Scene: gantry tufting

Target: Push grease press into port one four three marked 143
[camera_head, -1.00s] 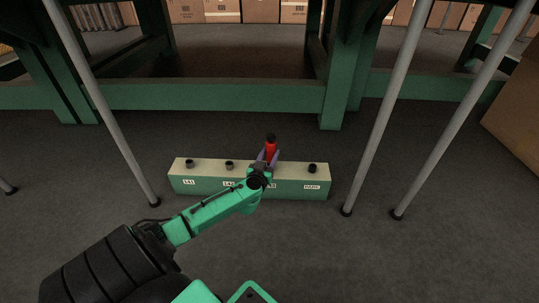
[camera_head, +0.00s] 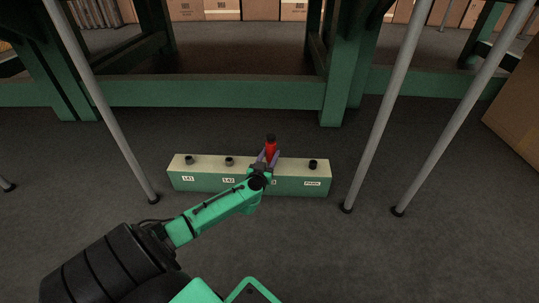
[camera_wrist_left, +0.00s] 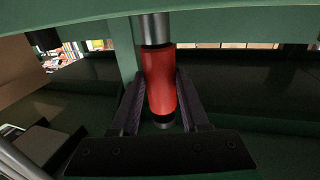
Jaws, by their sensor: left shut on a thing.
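The grease press is a red cylinder (camera_head: 271,150) with a dark top end. My left gripper (camera_head: 269,158) is shut on it and holds it upright over the long port block (camera_head: 210,183). In the left wrist view the red grease press (camera_wrist_left: 160,80) sits between the two dark fingers (camera_wrist_left: 160,108), with a grey metal section at one end. The block carries labels 141 (camera_head: 188,178) and 142 (camera_head: 229,180) and a right-hand label too small to read. The third port and most of its label are hidden behind the gripper; I cannot tell whether the press touches the port. My right gripper is not in view.
Thin grey poles (camera_head: 385,105) stand either side of the block. A green frame (camera_head: 215,93) runs behind it. The grey floor in front is clear.

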